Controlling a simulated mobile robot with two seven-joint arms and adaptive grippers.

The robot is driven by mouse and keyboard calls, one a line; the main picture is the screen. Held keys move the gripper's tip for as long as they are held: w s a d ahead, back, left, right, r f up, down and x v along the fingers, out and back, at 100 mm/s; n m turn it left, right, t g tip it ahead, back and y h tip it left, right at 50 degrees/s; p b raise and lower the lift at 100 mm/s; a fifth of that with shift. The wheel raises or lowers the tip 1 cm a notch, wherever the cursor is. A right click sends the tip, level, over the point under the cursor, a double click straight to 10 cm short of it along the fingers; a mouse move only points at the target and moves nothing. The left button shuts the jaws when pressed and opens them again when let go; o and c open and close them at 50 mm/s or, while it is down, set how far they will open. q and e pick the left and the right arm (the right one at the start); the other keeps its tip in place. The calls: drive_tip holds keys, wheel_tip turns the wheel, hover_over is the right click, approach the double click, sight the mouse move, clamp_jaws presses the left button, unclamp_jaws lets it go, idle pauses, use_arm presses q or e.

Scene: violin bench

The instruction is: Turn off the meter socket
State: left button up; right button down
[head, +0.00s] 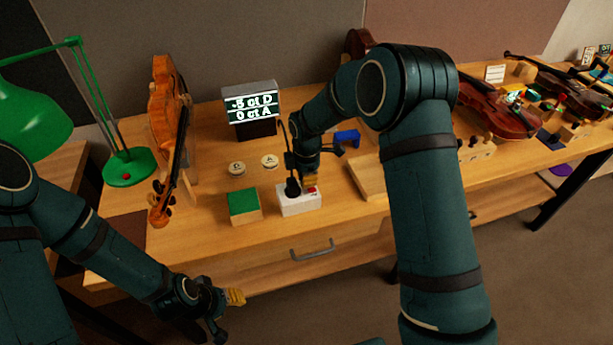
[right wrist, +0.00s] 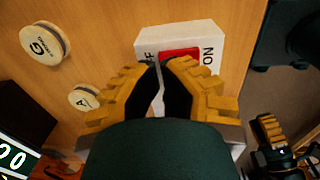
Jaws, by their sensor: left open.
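The meter socket (head: 298,203) is a white block near the bench's front edge, with a black plug (head: 292,187) and a red switch (head: 311,190). In the right wrist view the red switch (right wrist: 181,56) lies between the printed ON and a partly hidden OFF label. My right gripper (head: 312,183) is over the socket. Its fingertips (right wrist: 161,63) nearly meet beside the switch, with nothing seen held; contact cannot be told. The meter (head: 251,108) behind is lit, reading "5 ct D" and "0 ct A". My left gripper (head: 228,315) is open and empty in front of the bench.
A green-topped block (head: 244,204) stands left of the socket. Two round labelled discs (head: 237,169) (head: 269,160) lie behind it. A violin (head: 168,130) stands at left beside a green lamp (head: 128,168). A blue item (head: 347,138) and a wooden board (head: 368,178) are at right.

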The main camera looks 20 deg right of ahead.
use_arm(q)
drive_tip(key=shift+w, duration=0.1)
use_arm(e)
drive_tip(key=shift+s+f, duration=0.1)
drive_tip(key=shift+f, duration=0.4)
use_arm(q)
drive_tip(key=shift+r, duration=0.2)
use_arm(e)
drive_tip(key=shift+r, duration=0.15)
use_arm(q)
drive_tip(key=shift+w+r+p, duration=0.1)
drive_tip(key=shift+r+p, duration=0.25)
drive_tip(key=shift+p, duration=0.05)
use_arm(e)
drive_tip(key=shift+r, duration=0.7)
drive_tip(key=shift+w, duration=0.2)
